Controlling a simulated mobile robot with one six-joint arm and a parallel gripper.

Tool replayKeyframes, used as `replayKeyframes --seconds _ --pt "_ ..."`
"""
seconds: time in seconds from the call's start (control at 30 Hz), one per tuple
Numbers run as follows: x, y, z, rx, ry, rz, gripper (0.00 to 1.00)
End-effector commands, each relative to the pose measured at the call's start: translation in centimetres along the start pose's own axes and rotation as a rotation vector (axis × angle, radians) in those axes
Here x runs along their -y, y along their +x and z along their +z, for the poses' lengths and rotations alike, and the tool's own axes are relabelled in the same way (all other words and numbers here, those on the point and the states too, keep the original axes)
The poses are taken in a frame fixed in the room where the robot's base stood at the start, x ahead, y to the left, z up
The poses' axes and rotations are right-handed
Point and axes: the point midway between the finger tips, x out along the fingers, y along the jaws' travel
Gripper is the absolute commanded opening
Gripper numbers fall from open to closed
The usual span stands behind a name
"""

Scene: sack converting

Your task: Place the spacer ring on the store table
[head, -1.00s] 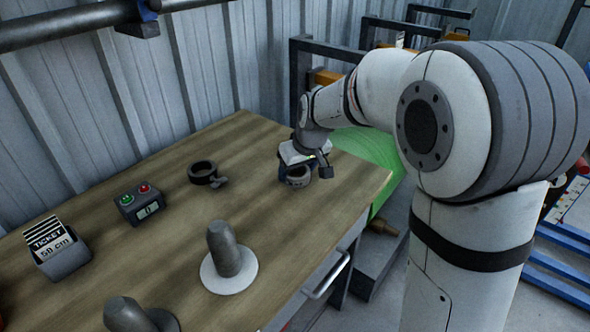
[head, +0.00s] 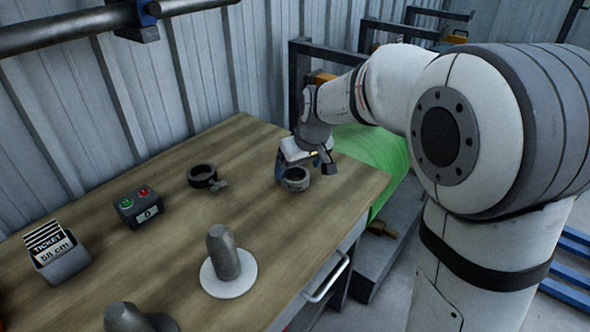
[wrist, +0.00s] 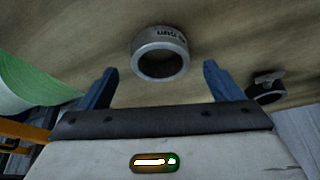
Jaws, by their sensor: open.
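The grey spacer ring (head: 295,184) lies flat on the wooden store table (head: 262,133), near its far right end. My gripper (head: 299,172) is just above and behind it, pointing down, with blue fingers apart. In the wrist view, the ring (wrist: 160,44) lies beyond the open fingertips (wrist: 160,69), centred between them. Dark print shows on its side, too small to read surely. The fingers appear clear of the ring, with nothing held.
A dark collar with a screw (head: 202,176) lies to the left. A button box (head: 139,207), ticket holder (head: 60,257) and grey post on a white disc (head: 224,256) also stand on the table. A green roll (head: 372,150) is beyond its right edge.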

Motion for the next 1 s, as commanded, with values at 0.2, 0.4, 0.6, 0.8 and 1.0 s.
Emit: replayKeyframes --seconds 0.2,0.4,0.6,0.8,1.0 --pt "0.0 -5.3 -0.2 -0.005 0.0 0.001 0.86" --pt "0.0 -8.3 -0.1 -0.003 0.0 0.0 0.86" --pt "0.1 -9.3 0.0 -0.001 -0.001 0.0 0.86" --pt "-0.9 -10.0 4.2 0.037 0.075 0.021 0.86" --pt "-1.9 -11.1 16.5 0.143 0.302 0.084 0.86"
